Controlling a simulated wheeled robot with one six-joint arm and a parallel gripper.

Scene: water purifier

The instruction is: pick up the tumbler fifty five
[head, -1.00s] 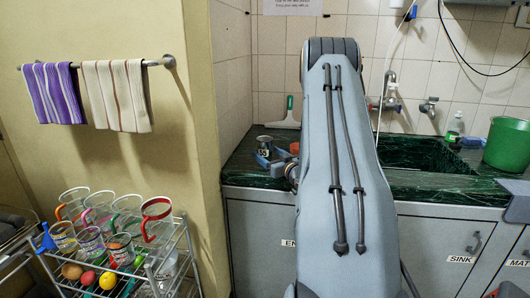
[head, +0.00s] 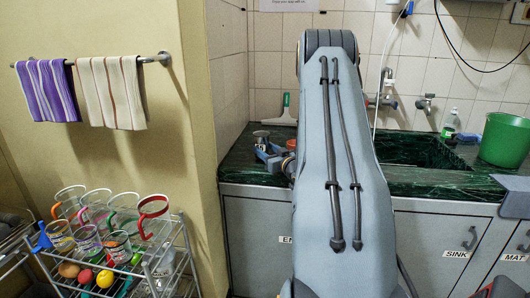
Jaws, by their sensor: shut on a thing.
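My gripper (head: 268,154) is small in the head view, at the left end of the dark green counter, just left of my arm. It is shut on a small dark tumbler (head: 261,134), whose round top shows above the jaws. The lower part of the tumbler is hidden by the gripper, and its label cannot be read now. I cannot tell whether it touches the counter.
The green marble counter (head: 237,170) runs along the tiled wall. A green bucket (head: 504,140) and a bottle (head: 450,123) stand by the sink. A wire rack (head: 163,262) of glasses and balls stands at lower left.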

